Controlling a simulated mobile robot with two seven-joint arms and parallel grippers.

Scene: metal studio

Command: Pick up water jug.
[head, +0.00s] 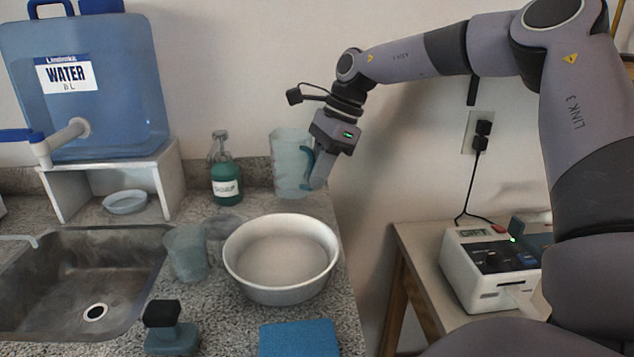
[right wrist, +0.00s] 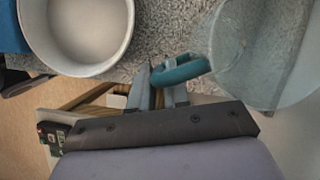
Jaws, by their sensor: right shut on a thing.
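The water jug (head: 290,165) is a clear, pale blue pitcher with a teal handle, at the back right corner of the counter. My right gripper (head: 318,172) comes in from the right and is shut on the jug's handle. In the right wrist view the fingers of my right gripper (right wrist: 162,88) are around the teal handle, and the clear body of the jug (right wrist: 262,50) is on the right. The jug looks upright. I cannot tell whether its base touches the counter. My left gripper is not in view.
Clear cups (head: 187,252) stand by the sink (head: 60,300). A blue water container (head: 95,100) is on a stand. A white device (head: 480,270) sits on the right-hand table.

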